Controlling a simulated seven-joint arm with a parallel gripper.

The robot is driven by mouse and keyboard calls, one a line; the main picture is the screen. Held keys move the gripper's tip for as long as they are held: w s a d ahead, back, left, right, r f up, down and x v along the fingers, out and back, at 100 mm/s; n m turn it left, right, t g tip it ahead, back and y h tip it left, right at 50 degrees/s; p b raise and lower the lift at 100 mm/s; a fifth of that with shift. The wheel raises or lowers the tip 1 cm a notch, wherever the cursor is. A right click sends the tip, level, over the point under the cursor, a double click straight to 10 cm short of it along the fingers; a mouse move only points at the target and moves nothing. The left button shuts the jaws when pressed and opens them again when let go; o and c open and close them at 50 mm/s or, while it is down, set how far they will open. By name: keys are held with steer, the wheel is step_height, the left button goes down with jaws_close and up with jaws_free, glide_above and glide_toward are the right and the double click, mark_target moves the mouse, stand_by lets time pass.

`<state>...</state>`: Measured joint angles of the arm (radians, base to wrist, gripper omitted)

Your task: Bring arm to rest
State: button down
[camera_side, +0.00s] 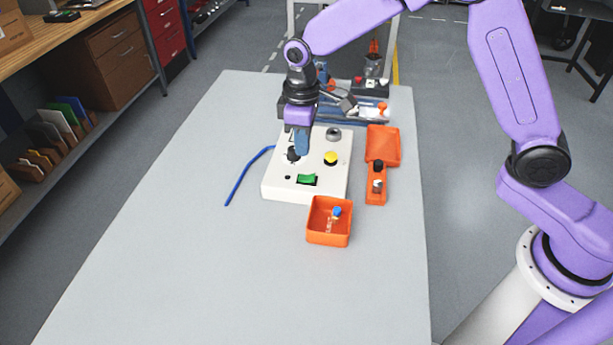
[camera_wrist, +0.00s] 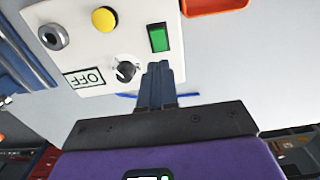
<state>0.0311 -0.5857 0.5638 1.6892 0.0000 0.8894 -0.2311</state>
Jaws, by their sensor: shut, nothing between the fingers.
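My gripper (camera_side: 302,146) is shut and empty, pointing down over the white control box (camera_side: 283,188) on the grey table. In the wrist view, its fingers (camera_wrist: 160,72) are together, beside the black knob (camera_wrist: 126,71); I cannot tell whether they touch the box. The box carries a yellow button (camera_side: 330,158), a green rocker switch (camera_side: 307,180), a metal ring fitting (camera_side: 333,134) and the knob, which is partly hidden by my gripper in the side view. An "OFF" label (camera_wrist: 85,78) shows near the knob in the wrist view.
An orange bin (camera_side: 329,238) with small parts stands in front of the box. Another orange tray (camera_side: 383,145) and a narrow orange holder (camera_side: 376,190) are to its right. A blue cable (camera_side: 246,175) lies left. Equipment stands behind. The table's front and left are clear.

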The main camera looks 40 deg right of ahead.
stand_by(0.4)
steer(key=s+d+r+n, duration=0.1)
steer(key=s+d, duration=0.4)
steer(key=s, duration=0.5)
steer(key=s+d+r+n, duration=0.1)
steer(key=s+d+r, duration=0.2)
steer(key=s, duration=0.8)
steer(key=s+d+r+n, duration=0.1)
steer(key=s+d+r, duration=0.1)
steer(key=s+d, duration=0.5)
steer(key=s, duration=0.3)
steer(key=shift+s+d+r+n, duration=0.15)
steer(key=shift+d+r+n, duration=0.1)
steer(key=shift+r+n, duration=0.1)
